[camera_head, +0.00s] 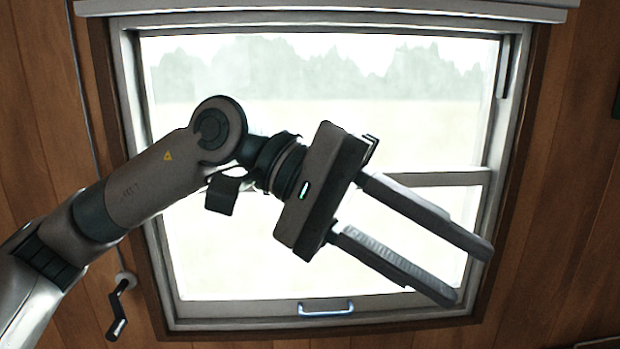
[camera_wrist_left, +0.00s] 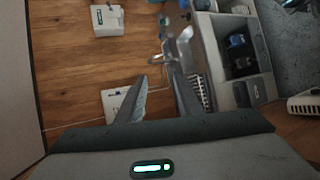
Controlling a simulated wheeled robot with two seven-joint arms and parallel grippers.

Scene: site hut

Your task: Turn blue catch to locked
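A sash window fills the middle of the head view, with a pale grey frame (camera_head: 135,80) and a meeting rail (camera_head: 450,179) across it. I cannot make out a blue catch; my left arm and gripper cover much of the rail. My left gripper (camera_head: 467,273) is in front of the window's lower right pane, fingers pointing down and right. Its two fingers are apart with nothing between them. The fingers also show in the left wrist view (camera_wrist_left: 158,73). My right gripper is not in view.
A pale blue pull handle (camera_head: 326,308) sits on the bottom rail. A dark crank (camera_head: 118,312) hangs on the wood wall at lower left. The left wrist view shows a white box (camera_wrist_left: 107,20) on a wood surface and a grey unit (camera_wrist_left: 222,28) with dark compartments.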

